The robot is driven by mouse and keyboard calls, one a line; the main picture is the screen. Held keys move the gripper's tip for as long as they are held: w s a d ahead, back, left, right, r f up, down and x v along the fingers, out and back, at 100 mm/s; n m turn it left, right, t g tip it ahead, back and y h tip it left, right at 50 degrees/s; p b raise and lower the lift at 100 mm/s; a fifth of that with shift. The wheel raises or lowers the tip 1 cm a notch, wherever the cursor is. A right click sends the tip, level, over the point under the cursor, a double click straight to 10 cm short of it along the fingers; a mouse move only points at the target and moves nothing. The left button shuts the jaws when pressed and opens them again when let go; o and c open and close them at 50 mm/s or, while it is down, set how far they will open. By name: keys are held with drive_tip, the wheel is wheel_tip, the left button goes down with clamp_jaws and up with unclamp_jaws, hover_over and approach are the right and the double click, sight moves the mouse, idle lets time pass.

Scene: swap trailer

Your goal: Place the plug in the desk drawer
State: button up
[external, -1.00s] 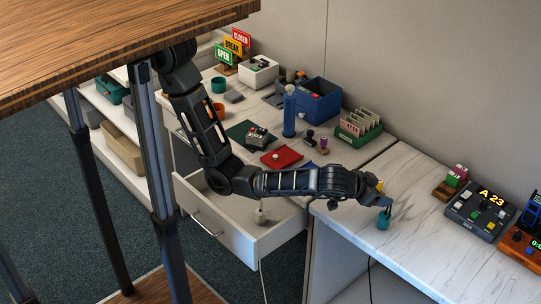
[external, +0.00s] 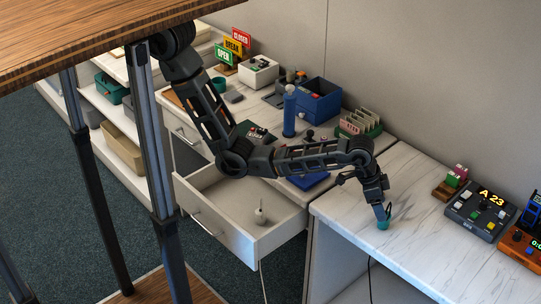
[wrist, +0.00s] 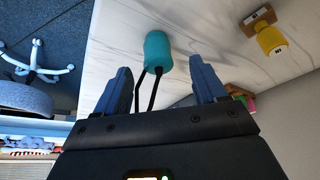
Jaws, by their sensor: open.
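The desk drawer (external: 240,243) is pulled open at the left, with a small pale object (external: 259,215) inside.
A control panel (external: 480,210) and an orange device (external: 522,245) stand at the right. A green rack (external: 360,124), blue bin (external: 318,104) and blue cylinder (external: 290,112) stand on the back desk. A yellow object (wrist: 272,38) stands near the plug.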

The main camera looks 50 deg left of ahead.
drive_tip(key=shift+d+x, duration=0.2)
drive_tip(key=shift+x, duration=2.5)
drive_tip(key=shift+s, duration=0.1)
drive_tip(key=shift+c, duration=0.3)
drive_tip(key=c, duration=1.2)
drive_tip(key=shift+o, duration=0.2)
drive_tip(key=shift+r, duration=0.15)
